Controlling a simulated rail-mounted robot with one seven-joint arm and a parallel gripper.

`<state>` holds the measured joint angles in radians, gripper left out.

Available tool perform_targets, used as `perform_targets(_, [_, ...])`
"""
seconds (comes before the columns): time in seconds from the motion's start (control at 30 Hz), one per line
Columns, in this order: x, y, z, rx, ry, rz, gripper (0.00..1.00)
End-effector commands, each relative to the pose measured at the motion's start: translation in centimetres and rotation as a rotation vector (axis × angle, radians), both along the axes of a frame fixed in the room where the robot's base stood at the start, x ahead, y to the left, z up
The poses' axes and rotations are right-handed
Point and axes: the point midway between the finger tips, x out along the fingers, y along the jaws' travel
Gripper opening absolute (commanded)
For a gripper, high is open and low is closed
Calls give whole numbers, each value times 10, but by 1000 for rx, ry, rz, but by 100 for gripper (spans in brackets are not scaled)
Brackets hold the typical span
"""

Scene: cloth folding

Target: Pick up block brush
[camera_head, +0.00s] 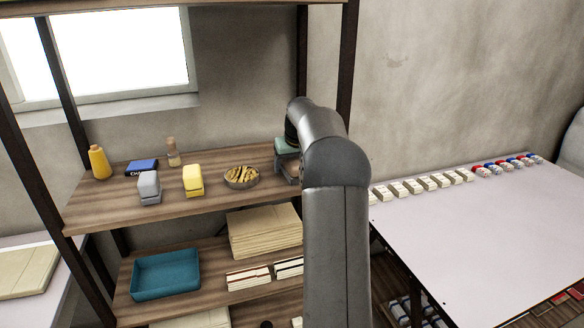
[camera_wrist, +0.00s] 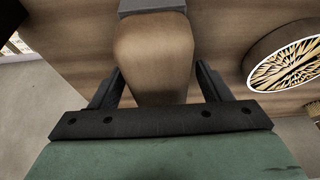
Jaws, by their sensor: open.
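The block brush (camera_wrist: 153,55) shows in the wrist view as a tan, wood-like body with rounded corners and a grey strip at its top edge. My gripper (camera_wrist: 160,66) is open, with one dark finger on each side of the brush. Narrow gaps show at both sides, and I cannot tell whether either finger touches it. The near end of the brush is hidden behind the gripper's dark crossbar.
A round bowl with a yellow-black pattern (camera_head: 241,177) stands left of my gripper on the wooden shelf (camera_head: 120,209). Yellow (camera_head: 193,180) and grey (camera_head: 149,187) blocks stand further left. A dark shelf post (camera_head: 302,60) rises close behind my arm. A white table (camera_head: 480,235) is at right.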

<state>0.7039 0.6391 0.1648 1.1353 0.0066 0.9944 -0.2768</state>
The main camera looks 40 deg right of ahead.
Motion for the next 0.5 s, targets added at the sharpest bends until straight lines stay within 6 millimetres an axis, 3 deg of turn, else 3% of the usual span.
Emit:
perform_targets(0.43, [0, 0, -3, 0, 1, 0, 71])
perform_targets(0.5, [0, 0, -3, 0, 0, 0, 54])
